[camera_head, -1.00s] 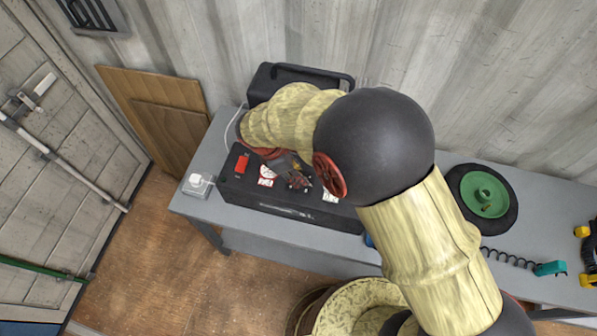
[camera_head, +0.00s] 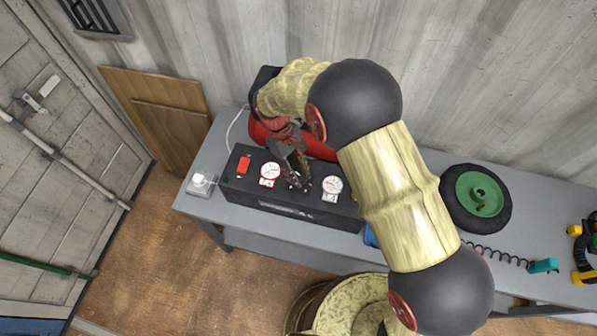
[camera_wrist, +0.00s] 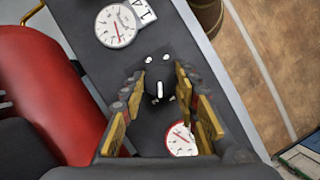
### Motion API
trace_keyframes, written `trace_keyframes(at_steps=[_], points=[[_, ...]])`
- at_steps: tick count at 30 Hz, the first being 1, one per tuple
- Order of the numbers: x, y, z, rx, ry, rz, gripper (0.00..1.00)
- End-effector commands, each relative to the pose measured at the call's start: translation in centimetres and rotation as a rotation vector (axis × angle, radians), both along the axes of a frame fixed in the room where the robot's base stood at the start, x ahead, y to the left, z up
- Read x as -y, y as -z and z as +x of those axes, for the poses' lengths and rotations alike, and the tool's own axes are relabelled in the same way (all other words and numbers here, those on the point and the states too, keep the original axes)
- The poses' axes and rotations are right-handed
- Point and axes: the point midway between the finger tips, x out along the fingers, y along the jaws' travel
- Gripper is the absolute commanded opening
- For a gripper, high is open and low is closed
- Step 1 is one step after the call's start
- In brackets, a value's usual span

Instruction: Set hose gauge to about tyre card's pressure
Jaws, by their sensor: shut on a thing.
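The black compressor panel (camera_head: 280,205) on the bench carries two round white gauges. In the wrist view the right gauge (camera_wrist: 117,25) is at the top and the left gauge (camera_wrist: 182,138) at the bottom. A small black knob (camera_wrist: 158,86) sits between them. My gripper (camera_head: 298,182) points down at it and is shut on it; in the wrist view my fingers (camera_wrist: 160,92) flank the knob. Gauge values are too small to read surely. No tyre card can be made out.
A red tank (camera_head: 318,148) lies behind the panel. A red switch (camera_head: 244,164) is at the panel's left end. A tyre with a green hub (camera_head: 480,195), a coiled hose with a teal end (camera_head: 543,266) and yellow-black tools (camera_head: 585,250) are on the bench's right.

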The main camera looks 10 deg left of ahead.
Motion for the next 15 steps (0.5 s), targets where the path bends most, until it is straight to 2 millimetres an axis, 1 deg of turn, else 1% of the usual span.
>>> trace_keyframes(at_steps=[6,15], points=[[0.1,-0.07,0.22,0.001,0.208,0.002,0.06],[0.19,-0.08,0.31,0.002,0.457,0.002,0.06]])
